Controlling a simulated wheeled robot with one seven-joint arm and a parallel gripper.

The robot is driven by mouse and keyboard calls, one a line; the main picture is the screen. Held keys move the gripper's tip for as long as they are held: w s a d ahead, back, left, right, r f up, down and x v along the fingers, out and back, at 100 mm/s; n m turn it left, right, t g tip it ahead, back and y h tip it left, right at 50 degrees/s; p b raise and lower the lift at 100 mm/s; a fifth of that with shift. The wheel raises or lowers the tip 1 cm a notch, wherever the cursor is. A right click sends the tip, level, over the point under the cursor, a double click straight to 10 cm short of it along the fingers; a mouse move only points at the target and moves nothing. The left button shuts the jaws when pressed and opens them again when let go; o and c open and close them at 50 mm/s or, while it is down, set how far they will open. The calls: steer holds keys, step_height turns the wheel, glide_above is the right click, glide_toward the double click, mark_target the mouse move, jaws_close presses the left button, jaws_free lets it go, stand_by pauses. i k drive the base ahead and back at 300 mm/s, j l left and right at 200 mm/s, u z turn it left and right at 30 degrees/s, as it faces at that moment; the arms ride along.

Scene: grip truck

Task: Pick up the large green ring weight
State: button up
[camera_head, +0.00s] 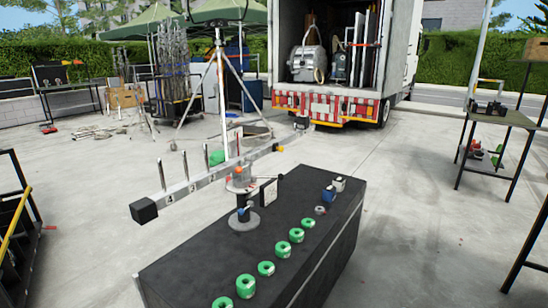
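Several green ring weights lie in a row along the right side of the black case top (190,262). The near ones look larger: one green ring (246,292) is at the near middle, and another green ring (222,303) is partly cut off by the bottom edge. Farther rings, such as this green ring (283,253) and this green ring (308,224), look a little smaller. Distance makes their true sizes hard to compare. My gripper is not in view.
A numbered beam with upright pegs (190,187) crosses above the case on a round-based stand (245,222), with a black block (143,210) at its near end. A small grey ring (321,210) and a blue item (329,193) sit at the far end. Open concrete surrounds the case.

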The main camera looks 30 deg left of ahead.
mark_target(245, 283)
steer(key=k+j+u, duration=0.15)
steer(key=u, duration=0.3)
steer(key=k+j+u, duration=0.15)
steer(key=u, duration=0.3)
steer(key=k+j+u, duration=0.1)
steer(key=j+u, duration=0.35)
steer(key=l, duration=0.1)
